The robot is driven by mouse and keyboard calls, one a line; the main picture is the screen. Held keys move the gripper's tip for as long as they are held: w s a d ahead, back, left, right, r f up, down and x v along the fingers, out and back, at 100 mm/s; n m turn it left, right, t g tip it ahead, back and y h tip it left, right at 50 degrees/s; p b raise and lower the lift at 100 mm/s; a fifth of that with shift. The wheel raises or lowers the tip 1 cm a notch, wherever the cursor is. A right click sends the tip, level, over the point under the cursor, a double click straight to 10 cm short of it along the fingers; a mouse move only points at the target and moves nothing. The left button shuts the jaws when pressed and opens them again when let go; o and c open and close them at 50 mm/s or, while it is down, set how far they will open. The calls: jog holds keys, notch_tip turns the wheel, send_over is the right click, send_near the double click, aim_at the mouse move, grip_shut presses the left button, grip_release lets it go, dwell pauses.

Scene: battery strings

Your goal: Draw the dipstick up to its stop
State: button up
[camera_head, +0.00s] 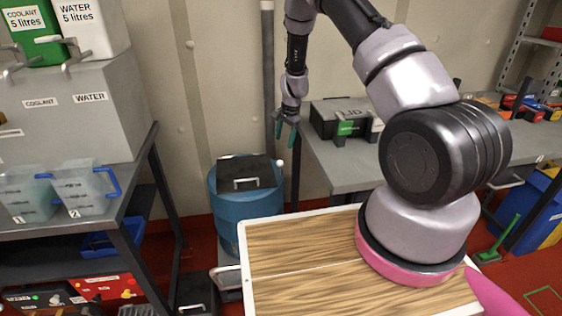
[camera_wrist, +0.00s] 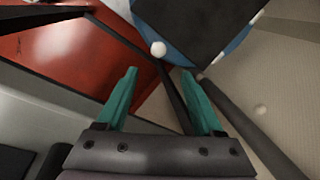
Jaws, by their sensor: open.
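A small white ball (camera_head: 280,162) shows at the right rim of the blue drum (camera_head: 231,200); I take it to be the dipstick's knob. It also shows in the wrist view (camera_wrist: 158,48), just past and between my fingertips in the picture. Any stem below the knob is not clearly visible. My gripper (camera_head: 285,133) has two teal fingers pointing down, above the knob and apart from it. In the wrist view my gripper (camera_wrist: 159,72) is open, with nothing between its fingers.
A black lid (camera_head: 245,173) with a handle covers the drum top. A grey pipe (camera_head: 268,80) runs up the wall behind. A grey bench (camera_head: 350,170) with a dark case (camera_head: 335,113) stands right of the drum. A shelf with tanks (camera_head: 75,110) stands left.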

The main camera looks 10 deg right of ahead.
aim_at(281, 161)
jog(key=f, duration=0.4)
jog(key=w+f, duration=0.1)
jog(key=f, duration=0.2)
jog(key=a+f, duration=0.1)
jog(key=f, duration=0.3)
jog(key=shift+w+a+f, duration=0.1)
jog(key=shift+w+f, duration=0.2)
grip_shut()
dwell(1.0)
